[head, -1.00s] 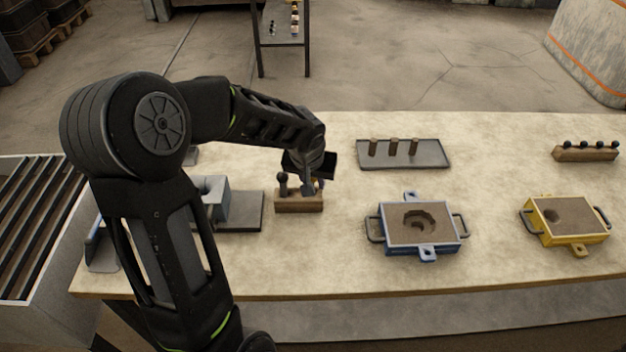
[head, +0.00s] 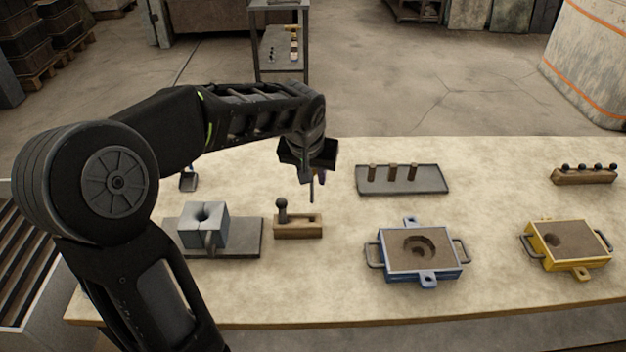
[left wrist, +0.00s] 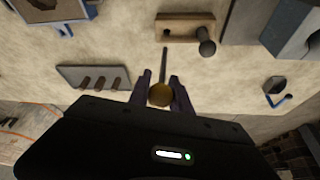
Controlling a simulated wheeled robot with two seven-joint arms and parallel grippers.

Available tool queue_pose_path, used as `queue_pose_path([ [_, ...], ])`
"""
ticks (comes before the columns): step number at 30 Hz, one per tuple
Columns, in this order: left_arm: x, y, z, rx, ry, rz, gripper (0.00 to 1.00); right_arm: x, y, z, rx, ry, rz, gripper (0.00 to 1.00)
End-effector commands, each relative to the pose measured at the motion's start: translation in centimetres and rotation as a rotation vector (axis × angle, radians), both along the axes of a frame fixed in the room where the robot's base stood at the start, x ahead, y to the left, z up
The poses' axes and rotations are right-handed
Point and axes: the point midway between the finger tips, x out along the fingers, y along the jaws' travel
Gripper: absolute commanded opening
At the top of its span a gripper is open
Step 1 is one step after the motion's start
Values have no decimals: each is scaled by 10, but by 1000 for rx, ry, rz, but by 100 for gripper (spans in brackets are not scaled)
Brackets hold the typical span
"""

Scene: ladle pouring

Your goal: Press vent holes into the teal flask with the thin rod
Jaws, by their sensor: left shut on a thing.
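My left gripper (head: 311,170) is shut on the thin rod (head: 312,190), which points down in the air above and behind the wooden holder (head: 299,231). In the left wrist view the rod (left wrist: 164,60) and its round brass-coloured knob (left wrist: 160,95) show between the fingers (left wrist: 161,84). The flask nearest the middle looks blue rather than teal (head: 402,278). It holds brown sand with a stepped round hollow, and stands to the right of the holder, apart from the rod. My right gripper is not in view.
A dark-knobbed tool (head: 282,208) stands in the holder. A grey block (head: 203,224) on a plate is left of it. A tray (head: 430,181) with three brown pegs lies behind the blue flask. A yellow flask (head: 552,259) and a knobbed rack (head: 584,176) are at right.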

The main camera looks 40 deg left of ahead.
Motion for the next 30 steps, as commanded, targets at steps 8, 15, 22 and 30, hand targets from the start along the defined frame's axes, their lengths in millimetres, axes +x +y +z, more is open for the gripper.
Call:
queue_pose_path([
  [8, 0, 0, 0, 0, 0, 0, 0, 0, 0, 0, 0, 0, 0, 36],
  [15, 1, -2, -1, 0, 0, -5, 0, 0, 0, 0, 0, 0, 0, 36],
  [22, 18, -51, -12, -1, 2, -116, 0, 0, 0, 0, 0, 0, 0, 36],
  [30, 35, -151, -32, -1, 2, -335, 0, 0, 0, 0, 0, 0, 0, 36],
])
